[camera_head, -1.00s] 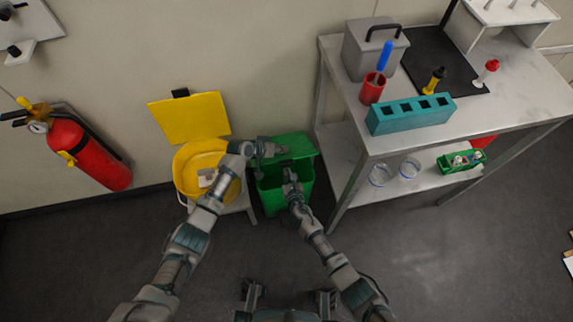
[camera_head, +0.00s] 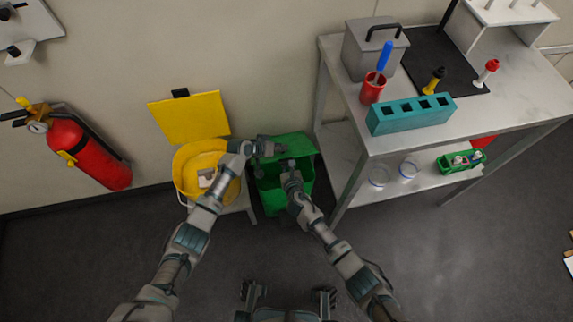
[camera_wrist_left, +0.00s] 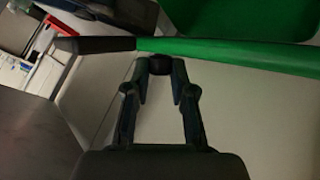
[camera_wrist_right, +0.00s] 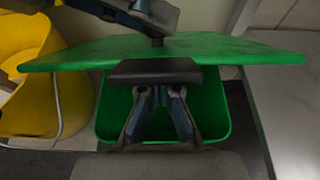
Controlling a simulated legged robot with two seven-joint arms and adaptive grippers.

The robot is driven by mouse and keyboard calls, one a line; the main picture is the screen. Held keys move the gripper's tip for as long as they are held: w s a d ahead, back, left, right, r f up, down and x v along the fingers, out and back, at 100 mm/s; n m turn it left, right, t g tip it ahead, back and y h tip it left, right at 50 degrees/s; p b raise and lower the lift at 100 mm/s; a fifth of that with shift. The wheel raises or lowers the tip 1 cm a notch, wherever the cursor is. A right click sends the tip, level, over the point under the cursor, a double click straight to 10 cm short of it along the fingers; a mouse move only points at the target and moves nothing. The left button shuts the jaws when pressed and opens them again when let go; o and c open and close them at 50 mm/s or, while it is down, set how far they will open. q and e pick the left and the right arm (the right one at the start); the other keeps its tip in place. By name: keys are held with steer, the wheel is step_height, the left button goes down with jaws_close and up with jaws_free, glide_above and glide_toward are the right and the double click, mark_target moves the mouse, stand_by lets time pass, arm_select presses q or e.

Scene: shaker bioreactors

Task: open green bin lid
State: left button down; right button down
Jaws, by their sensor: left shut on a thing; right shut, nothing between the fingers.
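The green bin (camera_head: 268,199) stands on the floor beside the table, its lid (camera_head: 300,144) raised so that the inside shows below. The lid also shows edge-on in the left wrist view (camera_wrist_left: 230,52) and across the right wrist view (camera_wrist_right: 235,50), with a black handle (camera_wrist_right: 155,72) on its near edge. My left gripper (camera_head: 279,148) is at the lid, shut on a small dark part at its edge (camera_wrist_left: 160,65). My right gripper (camera_head: 288,165) is shut and empty over the bin opening, just below the handle in the right wrist view (camera_wrist_right: 160,92).
A yellow bin (camera_head: 190,165) with its lid (camera_head: 190,118) up stands close on the left. A metal table (camera_head: 480,115) with a teal rack (camera_head: 410,115) stands close on the right. A fire extinguisher (camera_head: 90,152) hangs at the far left. The front floor is clear.

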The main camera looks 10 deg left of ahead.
arm_select(q)
steer(key=c, duration=1)
jaws_free()
steer(key=shift+s+f, duration=0.2)
steer(key=shift+f, duration=0.3)
arm_select(e)
steer(key=shift+w+a+r, duration=0.1)
steer(key=shift+w+r, duration=0.15)
arm_select(q)
steer(key=shift+r, duration=0.1)
